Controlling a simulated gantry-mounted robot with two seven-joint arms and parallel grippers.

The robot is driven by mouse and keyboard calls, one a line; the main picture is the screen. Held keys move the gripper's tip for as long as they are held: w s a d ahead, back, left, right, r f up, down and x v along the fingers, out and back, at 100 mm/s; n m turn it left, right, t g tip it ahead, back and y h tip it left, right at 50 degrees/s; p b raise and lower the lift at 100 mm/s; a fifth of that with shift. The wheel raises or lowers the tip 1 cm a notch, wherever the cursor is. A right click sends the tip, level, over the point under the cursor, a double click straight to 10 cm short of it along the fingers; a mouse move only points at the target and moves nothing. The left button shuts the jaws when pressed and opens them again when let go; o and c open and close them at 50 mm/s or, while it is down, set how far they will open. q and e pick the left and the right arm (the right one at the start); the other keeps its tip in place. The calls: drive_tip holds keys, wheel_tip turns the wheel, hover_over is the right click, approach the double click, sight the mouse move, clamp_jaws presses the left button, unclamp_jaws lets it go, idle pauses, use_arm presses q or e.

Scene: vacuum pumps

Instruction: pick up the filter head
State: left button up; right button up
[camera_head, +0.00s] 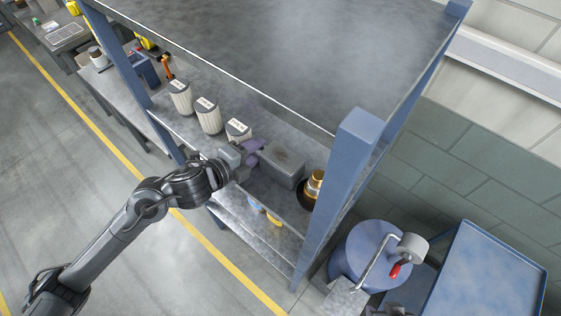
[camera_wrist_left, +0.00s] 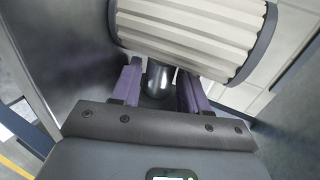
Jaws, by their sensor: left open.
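Three white ribbed filter heads with dark ends and labels stand in a row on the shelf: one at the left (camera_head: 180,98), one in the middle (camera_head: 208,117), one nearest my gripper (camera_head: 238,130). My left gripper (camera_head: 254,152) has purple fingers and is just beside the nearest one. In the left wrist view a ribbed filter head (camera_wrist_left: 190,35) fills the top, beyond the fingertips. The left gripper (camera_wrist_left: 160,84) is open there, with a dark rounded knob (camera_wrist_left: 158,80) between its fingers. I cannot tell whether they touch it. My right gripper is not in view.
A grey box (camera_head: 282,168) stands right of my gripper, with a gold and black part (camera_head: 313,186) beyond it. A blue shelf post (camera_head: 340,200) and the upper shelf (camera_head: 290,50) border the space. A blue drum (camera_head: 370,258) and blue cart (camera_head: 490,270) stand at the right.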

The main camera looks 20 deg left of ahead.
use_arm(q)
drive_tip(key=shift+c, duration=0.3)
clamp_jaws()
drive_tip(key=shift+r, duration=0.15)
drive_tip(key=shift+r, duration=0.8)
wheel_tip(320, 180, up, 15)
drive_tip(key=p, duration=0.4)
drive_tip(key=s+d+f, duration=0.1)
drive_tip(key=s+d, duration=0.2)
drive_tip(key=d, duration=0.3)
drive_tip(key=s+d+f, duration=0.1)
drive_tip(key=s+d, duration=0.3)
drive_tip(key=d, duration=0.3)
drive_tip(key=shift+s+d+f, duration=0.25)
drive_tip(key=shift+s+d, duration=0.05)
